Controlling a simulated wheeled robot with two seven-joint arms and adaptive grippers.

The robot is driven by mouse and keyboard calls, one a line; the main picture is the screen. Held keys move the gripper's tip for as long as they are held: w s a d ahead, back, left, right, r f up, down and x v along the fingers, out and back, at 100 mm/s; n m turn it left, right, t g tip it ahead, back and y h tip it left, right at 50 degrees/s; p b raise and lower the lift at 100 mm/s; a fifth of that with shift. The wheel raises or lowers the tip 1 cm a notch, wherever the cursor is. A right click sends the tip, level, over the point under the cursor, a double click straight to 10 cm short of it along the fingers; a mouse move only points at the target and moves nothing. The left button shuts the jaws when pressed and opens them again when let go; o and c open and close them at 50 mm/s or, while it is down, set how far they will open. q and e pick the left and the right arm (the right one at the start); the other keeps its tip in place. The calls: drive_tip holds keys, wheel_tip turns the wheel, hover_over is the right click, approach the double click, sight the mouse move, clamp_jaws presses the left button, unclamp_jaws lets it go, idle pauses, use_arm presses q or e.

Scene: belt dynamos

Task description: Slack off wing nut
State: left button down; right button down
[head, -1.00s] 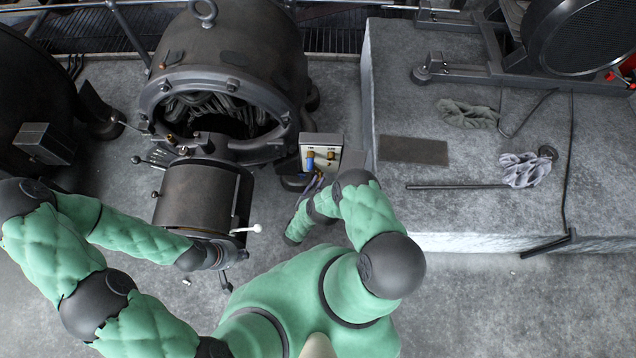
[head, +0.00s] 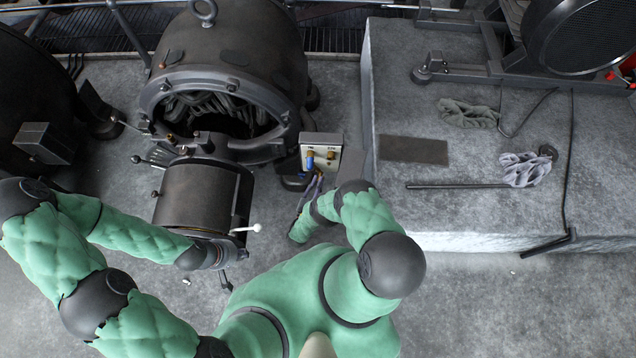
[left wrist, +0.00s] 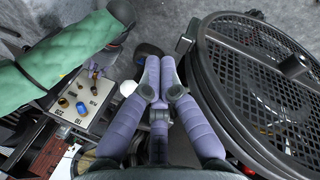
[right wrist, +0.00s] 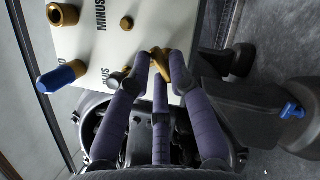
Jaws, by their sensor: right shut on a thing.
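The brass wing nut (right wrist: 158,64) sits on the white terminal panel (right wrist: 120,45), near the lettering PLUS. My right gripper (right wrist: 160,68) is shut on the wing nut, its purple fingertips on either side of it close to the panel face. In the head view the right gripper (head: 314,186) is partly hidden by my arm, just below the panel (head: 322,150). My left gripper (left wrist: 160,62) is shut and empty, beside a round mesh-covered machine part (left wrist: 265,85). In the head view my left arm ends over the lower right of the dark cylinder, its fingers mostly hidden.
A blue-capped post (right wrist: 62,77) and a brass post (right wrist: 62,15) stick out of the panel near the wing nut. The dark dynamo (head: 230,60) stands behind the cylinder (head: 195,195) with a white-knobbed lever (head: 257,229). A stone plinth (head: 460,220) rises at right.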

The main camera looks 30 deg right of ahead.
drive_tip(key=c, duration=1.1)
unclamp_jaws()
drive_tip(key=shift+w+a+r, duration=0.1)
drive_tip(key=shift+w+r, duration=0.05)
drive_tip(key=shift+r, duration=0.05)
drive_tip(key=shift+f, duration=0.1)
drive_tip(key=shift+m, duration=0.3)
